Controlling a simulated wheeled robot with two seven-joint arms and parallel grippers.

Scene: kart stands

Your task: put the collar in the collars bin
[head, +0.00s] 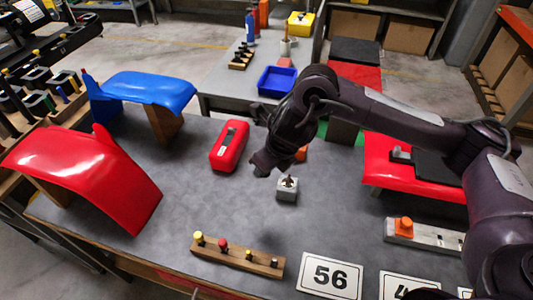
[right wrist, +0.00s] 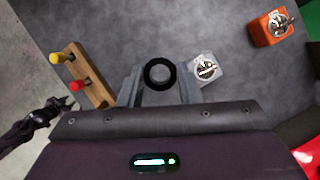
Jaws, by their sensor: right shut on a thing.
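The collar is a black ring (right wrist: 160,73) between the fingers of my right gripper (right wrist: 159,92) in the right wrist view. That gripper is shut on it. In the head view my right gripper (head: 262,168) is above the grey table, just left of a small grey block; the collar is not clear there. A blue bin (head: 277,82) stands on the far bench, with a yellow bin (head: 301,22) farther back. No label shows which is for collars.
The grey block (head: 287,188) holds a metal fitting; an orange block (right wrist: 272,26) stands beyond it. A red case (head: 229,146), a wooden peg rack (head: 237,257) and red and blue curved panels (head: 85,175) (head: 146,88) are on the table. Its middle is mostly clear.

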